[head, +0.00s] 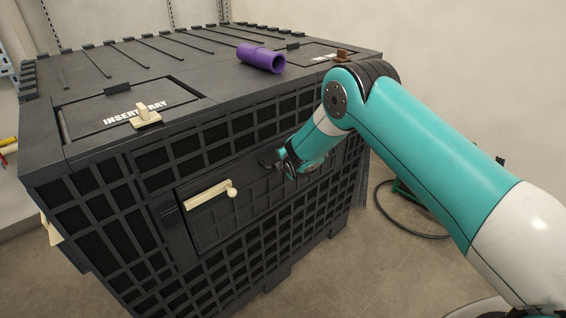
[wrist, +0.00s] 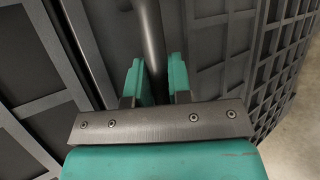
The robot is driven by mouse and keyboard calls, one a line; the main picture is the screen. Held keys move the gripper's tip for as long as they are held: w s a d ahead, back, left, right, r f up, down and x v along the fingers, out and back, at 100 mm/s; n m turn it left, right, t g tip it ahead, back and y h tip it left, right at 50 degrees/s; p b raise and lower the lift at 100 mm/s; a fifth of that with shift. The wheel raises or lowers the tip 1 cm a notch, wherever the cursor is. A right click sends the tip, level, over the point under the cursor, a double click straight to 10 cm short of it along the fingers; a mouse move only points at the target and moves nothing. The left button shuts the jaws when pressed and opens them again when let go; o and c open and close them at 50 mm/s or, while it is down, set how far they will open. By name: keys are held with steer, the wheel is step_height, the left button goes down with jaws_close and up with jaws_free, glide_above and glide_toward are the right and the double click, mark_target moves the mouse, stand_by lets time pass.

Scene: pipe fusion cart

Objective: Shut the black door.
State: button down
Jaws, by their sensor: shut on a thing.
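The black door (head: 255,215) is a ribbed panel low in the front of the black cart. A cream lever (head: 212,195) with a round knob lies across its upper left part. I cannot tell from these views whether the door stands slightly ajar. My gripper (head: 278,164) is at the upper part of the door, right of the cream lever, largely hidden by my wrist. In the wrist view, my gripper's two teal fingers (wrist: 158,82) are shut on a dark round bar (wrist: 149,35) that runs between them. Where the bar joins the door is not clear.
The cart's top (head: 200,75) carries a purple pipe piece (head: 261,57) and a hatch with a cream latch (head: 146,117). Pale walls stand behind. A dark hose (head: 405,228) lies on the floor at right. Floor in front is clear.

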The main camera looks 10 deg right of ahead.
steer(key=shift+a+r, duration=0.1)
steer(key=c, duration=1.1)
jaws_free()
steer(key=shift+o, duration=0.2)
steer(key=b+v, duration=0.2)
steer(key=v, duration=1.5)
steer(key=shift+s+b, duration=0.15)
steer(key=shift+b, duration=0.15)
steer(key=shift+r, duration=0.15)
